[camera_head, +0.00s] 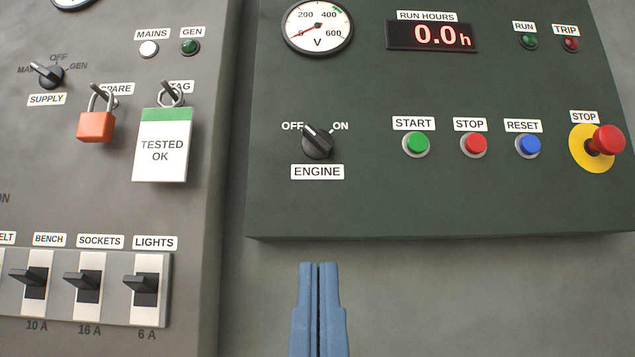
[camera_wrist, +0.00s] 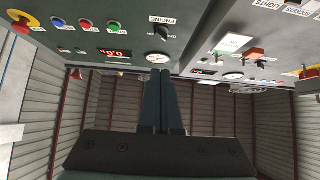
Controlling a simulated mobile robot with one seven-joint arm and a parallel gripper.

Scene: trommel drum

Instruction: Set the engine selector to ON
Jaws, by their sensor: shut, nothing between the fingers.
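The engine selector (camera_head: 317,142) is a black rotary knob on the dark green panel. OFF is printed at its upper left and ON at its upper right. Its pointer is turned up and left, toward OFF. In the wrist view, which is upside down, the selector (camera_wrist: 164,32) shows near the top beside its ENGINE label. My gripper (camera_head: 319,266) is shut and empty, below the panel's lower edge and under the selector, apart from it in the picture. Its blue fingers also show in the wrist view (camera_wrist: 160,74). Nothing hides the selector.
START (camera_head: 416,142), STOP (camera_head: 474,144) and RESET (camera_head: 528,145) buttons sit right of the selector, with a red emergency stop (camera_head: 607,140) farther right. On the grey left panel are an orange padlock (camera_head: 96,126), a tag (camera_head: 162,150) and several breakers (camera_head: 145,285).

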